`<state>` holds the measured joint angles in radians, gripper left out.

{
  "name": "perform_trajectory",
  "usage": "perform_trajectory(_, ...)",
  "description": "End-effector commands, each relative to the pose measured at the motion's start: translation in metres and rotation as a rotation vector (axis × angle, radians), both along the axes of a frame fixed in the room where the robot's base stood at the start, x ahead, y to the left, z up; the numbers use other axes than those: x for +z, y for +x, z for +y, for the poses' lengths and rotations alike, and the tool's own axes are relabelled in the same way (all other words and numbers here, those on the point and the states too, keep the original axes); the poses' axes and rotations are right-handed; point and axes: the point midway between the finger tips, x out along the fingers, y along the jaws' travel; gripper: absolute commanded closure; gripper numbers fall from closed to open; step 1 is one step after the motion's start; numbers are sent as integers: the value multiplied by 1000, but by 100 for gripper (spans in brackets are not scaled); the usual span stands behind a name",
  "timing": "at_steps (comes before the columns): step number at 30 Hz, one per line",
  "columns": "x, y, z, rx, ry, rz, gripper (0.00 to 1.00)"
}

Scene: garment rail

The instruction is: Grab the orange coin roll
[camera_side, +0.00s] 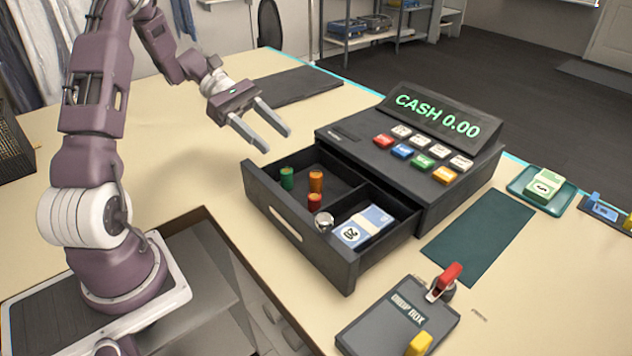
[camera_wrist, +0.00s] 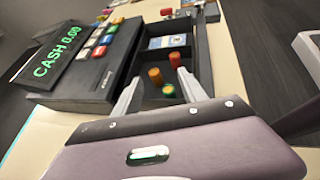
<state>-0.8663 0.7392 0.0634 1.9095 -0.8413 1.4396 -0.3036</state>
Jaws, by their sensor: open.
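The orange coin roll (camera_side: 316,181) stands upright in the open drawer (camera_side: 256,187) of the cash register, in the compartment with a green roll (camera_side: 287,178) and a red roll (camera_side: 314,201). My gripper (camera_side: 276,140) is open and empty, above and to the left of the drawer in the side view. In the wrist view, the orange coin roll (camera_wrist: 155,75) shows between the fingers of my gripper (camera_wrist: 160,85), beyond their tips.
The cash register (camera_side: 405,150) stands behind the drawer. A silver round object (camera_side: 324,221) and a banknote bundle (camera_side: 362,226) are in the drawer, with divider walls between compartments. The counter left of the drawer is clear.

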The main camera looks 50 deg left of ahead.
Motion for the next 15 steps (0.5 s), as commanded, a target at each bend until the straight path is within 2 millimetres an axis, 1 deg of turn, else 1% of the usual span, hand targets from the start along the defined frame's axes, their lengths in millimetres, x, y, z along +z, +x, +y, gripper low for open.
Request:
perform_trajectory(1, -10, 2, 13, 54, -51, 18, 50)
perform_trajectory(3, -17, 4, 22, 98, -91, 31, 50)
perform_trajectory(4, -19, 5, 22, 107, -101, 33, 50)
perform_trajectory(5, -21, 7, 19, 112, -106, 35, 50)
perform_trajectory(9, -33, 17, -9, 108, -108, 35, 50)
perform_trajectory(12, -41, 24, -25, 109, -105, 35, 50)
perform_trajectory(15, -45, 27, -34, 109, -103, 34, 50)
